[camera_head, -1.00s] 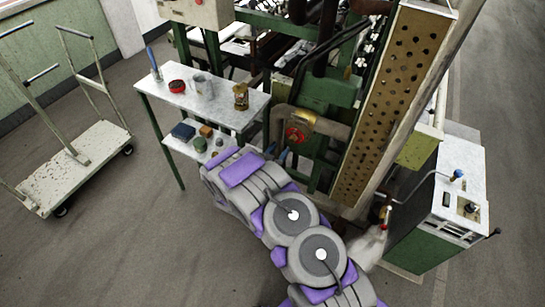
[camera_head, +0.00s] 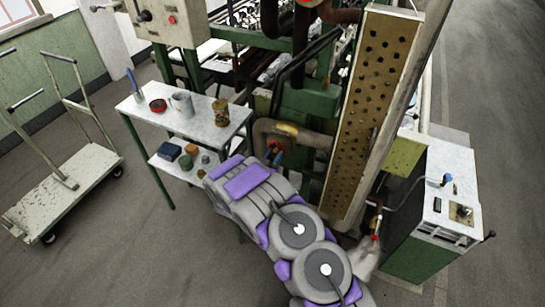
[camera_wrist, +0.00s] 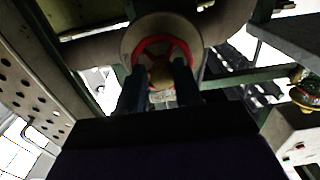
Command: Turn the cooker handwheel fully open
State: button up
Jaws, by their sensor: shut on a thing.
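The handwheel is a small red wheel (camera_head: 278,146) on a thick brown pipe in the green machine frame. In the head view its lower part is hidden by my gripper (camera_head: 273,157). In the wrist view the red rim (camera_wrist: 163,44) faces me, with a tan hub in its middle and a pale round flange behind it. The two dark fingers of my gripper (camera_wrist: 159,76) stand at the left and right of the wheel's lower part, with their tips at the rim. The gripper is shut on the wheel.
A shelf table (camera_head: 228,128) with a mug, a red tin and a jar stands left of my arm. A tall perforated panel (camera_head: 350,150) rises right of the wheel. A green cabinet (camera_head: 425,262) stands farther right and a trolley (camera_head: 60,195) far left. Open floor lies between trolley and table.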

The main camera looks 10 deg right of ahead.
jog(key=shift+a+f, duration=0.1)
jog(key=shift+a, duration=0.2)
grip_shut()
jog(key=shift+d, duration=0.15)
